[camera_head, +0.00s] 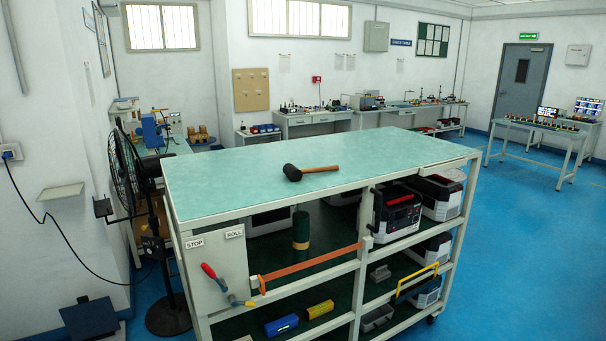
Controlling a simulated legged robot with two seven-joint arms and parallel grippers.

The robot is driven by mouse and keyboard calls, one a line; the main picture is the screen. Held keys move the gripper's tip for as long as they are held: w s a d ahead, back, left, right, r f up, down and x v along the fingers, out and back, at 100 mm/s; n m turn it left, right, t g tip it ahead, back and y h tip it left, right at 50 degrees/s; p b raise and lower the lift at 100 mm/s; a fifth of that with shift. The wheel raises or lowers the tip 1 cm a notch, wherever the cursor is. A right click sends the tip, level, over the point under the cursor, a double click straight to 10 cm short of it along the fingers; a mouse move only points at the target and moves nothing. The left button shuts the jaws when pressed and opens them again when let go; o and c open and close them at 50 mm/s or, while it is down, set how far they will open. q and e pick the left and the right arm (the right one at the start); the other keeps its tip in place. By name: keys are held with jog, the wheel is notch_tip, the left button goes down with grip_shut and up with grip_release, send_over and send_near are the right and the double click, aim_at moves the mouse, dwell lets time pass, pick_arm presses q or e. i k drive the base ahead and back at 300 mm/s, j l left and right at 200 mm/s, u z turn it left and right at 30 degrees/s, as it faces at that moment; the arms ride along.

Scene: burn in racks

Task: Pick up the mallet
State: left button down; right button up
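The mallet (308,172) lies on its side on the green top of the rack bench (240,184). Its black head (292,173) is at the left and its brown wooden handle (321,169) extends to the right. Nothing touches or covers it. Neither of my grippers shows in the head view.
The bench top around the mallet is clear. Shelves below hold grey-and-black units (397,211), a blue box and a yellow box (320,309). A black fan (128,170) stands at the bench's left. Open blue floor (520,250) lies to the right.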

aim_at(293, 172)
jog(key=i+l, duration=0.4)
jog(key=i+l+u, duration=0.15)
jog(key=i+l, duration=0.6)
jog(key=l, duration=0.25)
jog(key=i+u, duration=0.05)
